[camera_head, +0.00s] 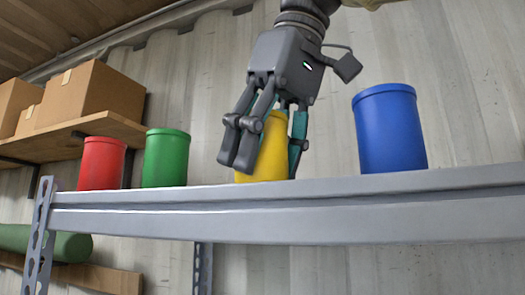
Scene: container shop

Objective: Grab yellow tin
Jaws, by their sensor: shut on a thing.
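The yellow tin (267,152) stands upright on the grey metal shelf, between the green tin (166,158) and the blue tin (389,130). My gripper (266,150) reaches down from above and is shut on the yellow tin, with fingers on its left and right sides. The dark left fingers cover part of the tin's front left. The tin's base is partly hidden behind the shelf's front edge, so I cannot tell whether it touches the shelf.
A red tin (102,164) stands at the left end of the grey shelf (290,214). Cardboard boxes (92,98) sit on a wooden shelf (50,140) behind at left. The shelf has a clear gap between the yellow and blue tins. A corrugated wall stands behind.

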